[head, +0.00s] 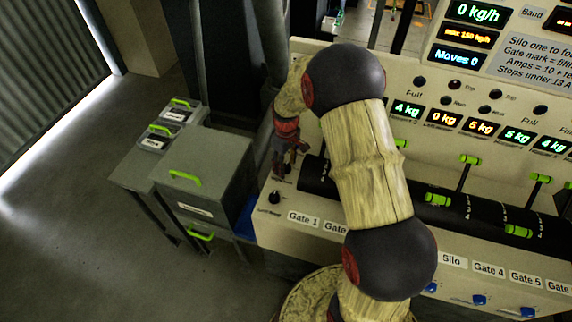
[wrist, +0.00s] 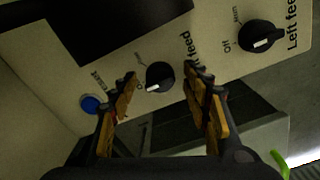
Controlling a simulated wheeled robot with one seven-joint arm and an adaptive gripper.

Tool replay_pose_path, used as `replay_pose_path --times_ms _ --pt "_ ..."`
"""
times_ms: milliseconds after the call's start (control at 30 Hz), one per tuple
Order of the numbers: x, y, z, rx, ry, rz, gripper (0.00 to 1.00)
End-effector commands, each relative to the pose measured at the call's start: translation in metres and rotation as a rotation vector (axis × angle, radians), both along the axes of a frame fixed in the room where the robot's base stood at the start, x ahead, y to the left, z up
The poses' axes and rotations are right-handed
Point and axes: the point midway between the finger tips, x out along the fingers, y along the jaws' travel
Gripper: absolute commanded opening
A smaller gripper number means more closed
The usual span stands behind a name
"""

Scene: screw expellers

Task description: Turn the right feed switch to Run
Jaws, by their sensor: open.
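The feed switch between my fingers is a black round knob (wrist: 160,76) with a white mark at its lower left, on the side of a partly hidden label that begins with O. Its name label is cut by a finger, leaving "feed" readable. My gripper (wrist: 164,100) is open, with one finger on each side of this knob in the picture; contact cannot be told. In the head view my gripper (head: 290,152) is over the panel's left end. The Left feed switch (wrist: 260,37) is a similar black knob, also in the head view (head: 274,197).
A blue button (wrist: 90,103) sits left of the knob. The control panel (head: 330,250) carries gate labels and black levers with green grips (head: 469,160). A grey cabinet (head: 200,165) with green handles stands left; the floor beyond is clear.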

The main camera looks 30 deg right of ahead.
Motion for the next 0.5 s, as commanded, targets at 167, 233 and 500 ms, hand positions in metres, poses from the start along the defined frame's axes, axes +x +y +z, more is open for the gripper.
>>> replay_pose_path --times_ms 167,233,500 --pt "0.0000 0.0000 0.0003 0.000 0.000 0.000 0.41" --pt "0.0000 0.0000 0.0003 0.000 0.000 0.000 0.36" --pt "0.0000 0.0001 0.0004 0.000 0.000 0.000 0.21"
